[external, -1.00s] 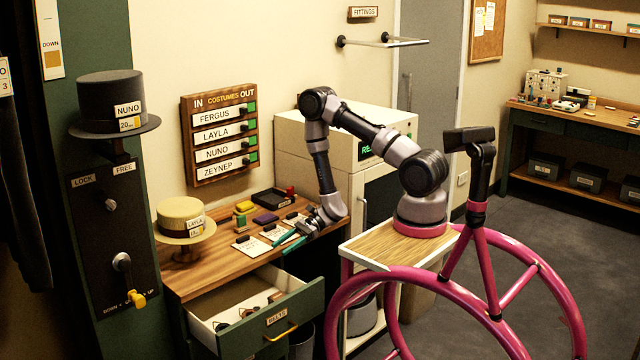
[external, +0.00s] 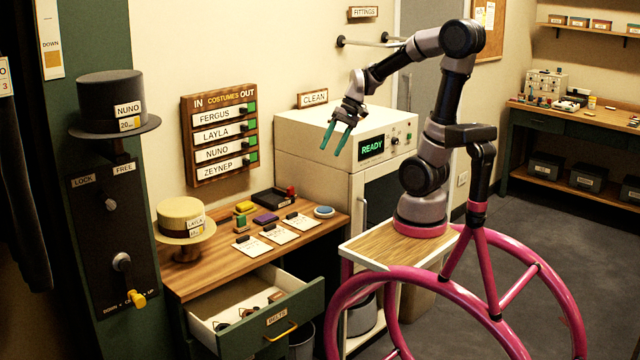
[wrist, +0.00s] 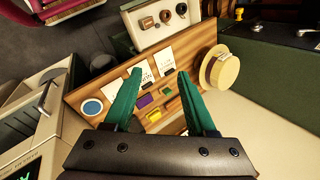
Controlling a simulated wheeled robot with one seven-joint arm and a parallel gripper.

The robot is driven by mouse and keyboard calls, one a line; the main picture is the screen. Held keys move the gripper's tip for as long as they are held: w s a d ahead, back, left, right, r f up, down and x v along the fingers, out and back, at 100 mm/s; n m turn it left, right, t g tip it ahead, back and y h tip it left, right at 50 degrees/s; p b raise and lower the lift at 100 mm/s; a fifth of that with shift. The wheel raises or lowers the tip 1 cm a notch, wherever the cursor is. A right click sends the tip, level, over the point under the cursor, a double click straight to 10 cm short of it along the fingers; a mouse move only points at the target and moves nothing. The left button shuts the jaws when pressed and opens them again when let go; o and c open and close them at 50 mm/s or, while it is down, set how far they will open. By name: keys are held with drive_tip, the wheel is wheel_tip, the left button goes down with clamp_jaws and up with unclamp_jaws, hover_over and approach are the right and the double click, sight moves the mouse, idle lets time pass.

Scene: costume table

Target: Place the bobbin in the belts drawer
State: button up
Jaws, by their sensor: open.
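The belts drawer (external: 310,306) is pulled open below the table, its label on the green front. Several rolled or curved dark and brown items lie inside; the drawer's white interior also shows at the top of the wrist view (wrist: 150,38). My gripper (external: 331,150) is open and empty, raised in front of the white machine, well above the table. Its green fingers (wrist: 159,72) are spread apart in the wrist view.
A straw hat (external: 182,214) on a stand is at the table's left. The white machine (external: 310,135) stands right of the table.

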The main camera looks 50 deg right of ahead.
drive_tip(key=s+d+r+t+h, duration=0.3)
drive_tip(key=d+r+t, duration=0.2)
drive_tip(key=d+r, duration=0.3)
drive_tip(key=shift+d+n+t+h, duration=0.2)
drive_tip(key=shift+n+t+h, duration=0.1)
drive_tip(key=shift+h, duration=0.1)
